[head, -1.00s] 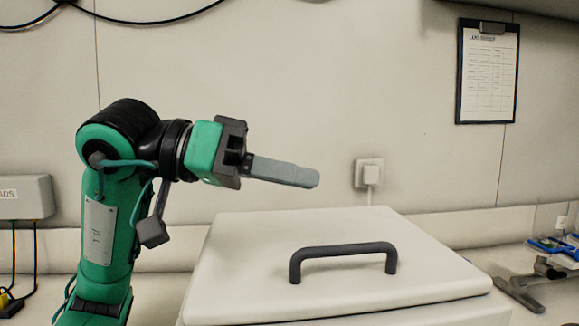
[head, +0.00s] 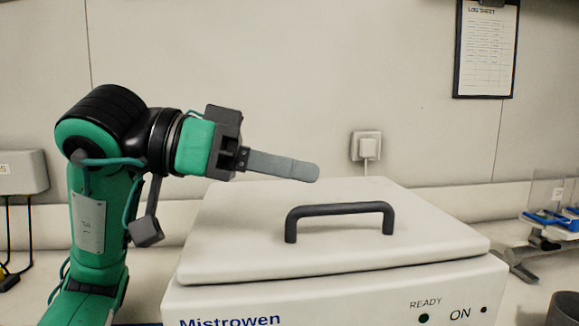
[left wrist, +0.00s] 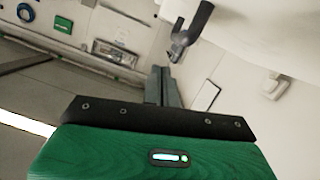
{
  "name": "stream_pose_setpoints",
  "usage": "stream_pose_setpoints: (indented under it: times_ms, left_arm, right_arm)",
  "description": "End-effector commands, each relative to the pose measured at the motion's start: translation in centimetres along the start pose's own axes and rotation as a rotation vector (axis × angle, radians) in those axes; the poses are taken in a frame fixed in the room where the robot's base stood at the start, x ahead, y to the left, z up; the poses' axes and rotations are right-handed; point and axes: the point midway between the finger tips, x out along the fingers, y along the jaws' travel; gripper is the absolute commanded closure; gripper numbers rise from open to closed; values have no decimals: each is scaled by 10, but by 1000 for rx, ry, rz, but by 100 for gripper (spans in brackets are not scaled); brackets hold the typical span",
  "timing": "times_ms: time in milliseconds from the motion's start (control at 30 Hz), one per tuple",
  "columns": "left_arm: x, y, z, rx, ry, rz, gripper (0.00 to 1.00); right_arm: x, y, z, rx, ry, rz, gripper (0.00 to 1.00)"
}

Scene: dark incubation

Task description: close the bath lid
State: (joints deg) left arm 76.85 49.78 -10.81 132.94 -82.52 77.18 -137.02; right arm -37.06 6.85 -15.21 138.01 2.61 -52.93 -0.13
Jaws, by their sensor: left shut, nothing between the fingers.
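The white bath (head: 350,296) stands in front of me in the head view, with blue lettering and "READY" and "ON" marks on its front. Its white lid (head: 245,235) lies over the top, looking flat, with a thin seam along the front edge. A dark bar handle (head: 340,209) stands up from the lid. My left gripper (head: 312,172) is shut and empty, pointing right above the lid's back part, apart from the handle. In the left wrist view its closed fingers (left wrist: 163,72) show near the dark handle (left wrist: 190,32). My right gripper is not in view.
A wall socket with a plug (head: 367,147) is behind the bath. A clipboard (head: 486,50) hangs at upper right. Blue items (head: 550,217) and a dark cup (head: 563,308) are at the right. A grey box (head: 22,173) with cables is at the left.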

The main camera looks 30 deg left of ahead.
Motion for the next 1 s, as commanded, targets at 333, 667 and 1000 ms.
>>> stream_pose_setpoints:
  times_ms: [333,667,1000]
  left_arm:
    - [-1,0,0,-1,0,0,100]
    - [-51,-2,0,-3,4,-4,100]
    - [-120,-1,0,-1,3,-1,100]
  right_arm:
    - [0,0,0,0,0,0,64]
    - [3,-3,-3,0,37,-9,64]
    - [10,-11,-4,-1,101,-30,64]
